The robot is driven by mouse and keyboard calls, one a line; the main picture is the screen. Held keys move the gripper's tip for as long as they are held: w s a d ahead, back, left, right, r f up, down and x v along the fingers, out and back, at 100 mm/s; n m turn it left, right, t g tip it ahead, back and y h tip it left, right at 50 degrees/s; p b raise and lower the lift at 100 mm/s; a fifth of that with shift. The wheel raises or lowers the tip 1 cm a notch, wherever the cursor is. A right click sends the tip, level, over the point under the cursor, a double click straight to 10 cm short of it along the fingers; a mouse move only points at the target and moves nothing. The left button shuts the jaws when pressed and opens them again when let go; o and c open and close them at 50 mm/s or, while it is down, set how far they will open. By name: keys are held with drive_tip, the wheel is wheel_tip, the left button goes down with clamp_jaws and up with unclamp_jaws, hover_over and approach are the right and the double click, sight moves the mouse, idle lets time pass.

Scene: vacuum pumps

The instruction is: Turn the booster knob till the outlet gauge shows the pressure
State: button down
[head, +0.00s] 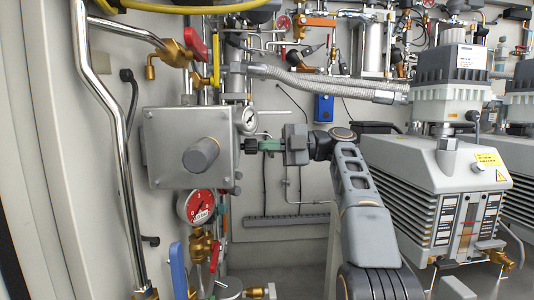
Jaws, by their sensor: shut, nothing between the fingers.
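A dark grey round knob (201,155) sticks out from the front of a grey metal box (165,120) at the left; I take it for the booster knob. A small white-faced gauge (247,121) sits at the box's right edge. A larger red-faced gauge (196,206) hangs just below the box. Which is the outlet gauge I cannot tell, and both needles are too small to read. My gripper (250,146), with green fingers pointing left, is shut and empty. In the picture it is right of the box, below the white gauge and apart from the knob.
A bent steel pipe (108,140) runs down left of the box. Red (196,43) and blue (178,270) valve handles stand above and below it. A ribbed hose (325,87) crosses above my arm. A large grey pump (430,185) fills the right side.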

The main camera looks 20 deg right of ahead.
drive_tip(key=shift+n+b, duration=0.35)
drive_tip(key=shift+n, duration=0.95)
drive_tip(key=n+b, duration=0.1)
drive_tip(key=n, duration=0.3)
drive_tip(key=shift+n, duration=0.3)
drive_tip(key=c, duration=1.4)
unclamp_jaws()
